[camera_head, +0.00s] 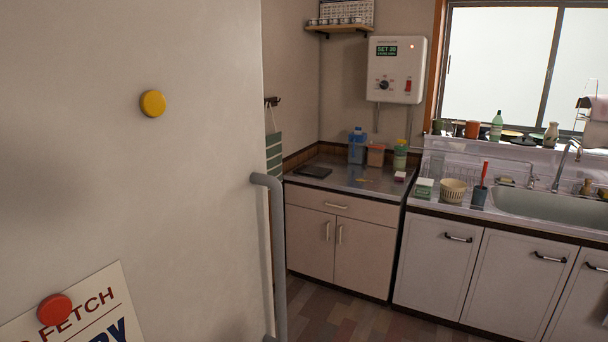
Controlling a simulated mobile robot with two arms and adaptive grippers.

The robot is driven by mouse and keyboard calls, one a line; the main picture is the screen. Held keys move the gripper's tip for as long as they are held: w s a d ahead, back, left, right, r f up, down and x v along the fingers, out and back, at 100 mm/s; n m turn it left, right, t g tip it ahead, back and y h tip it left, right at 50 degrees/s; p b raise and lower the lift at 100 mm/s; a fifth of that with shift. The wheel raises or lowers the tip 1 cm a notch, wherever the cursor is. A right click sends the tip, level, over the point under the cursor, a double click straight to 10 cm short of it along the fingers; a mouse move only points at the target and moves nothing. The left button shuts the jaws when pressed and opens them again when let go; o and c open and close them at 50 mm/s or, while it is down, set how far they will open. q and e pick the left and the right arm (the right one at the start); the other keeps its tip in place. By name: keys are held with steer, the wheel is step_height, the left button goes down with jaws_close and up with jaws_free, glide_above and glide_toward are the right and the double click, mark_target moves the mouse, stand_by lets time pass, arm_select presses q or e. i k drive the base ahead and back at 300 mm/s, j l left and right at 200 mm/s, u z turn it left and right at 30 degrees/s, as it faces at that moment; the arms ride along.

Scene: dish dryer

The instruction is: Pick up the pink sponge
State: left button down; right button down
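A small pink-and-white block (400,177) lies on the steel counter, near the gap between the lower counter and the sink unit. It is small in the view, and I cannot be sure it is the pink sponge. A green-and-white block (424,188), which looks like another sponge, sits to its right on the sink unit. Neither of my grippers shows in the head view.
A large pale door-like panel with a grey handle (278,255) fills the left side, close to me. Bottles (357,146), a ribbed cream bowl (453,191) and a blue cup (479,197) stand around the block. Tiled floor (350,316) shows before the cabinets.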

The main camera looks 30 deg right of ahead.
mark_target(399, 176)
steer(key=z, duration=1.6)
steer(key=i+l, duration=0.85)
steer(key=i+z, duration=0.1)
steer(key=i, duration=0.8)
steer(key=i+j, duration=0.15)
steer(key=i, duration=0.8)
steer(key=l+z, duration=0.05)
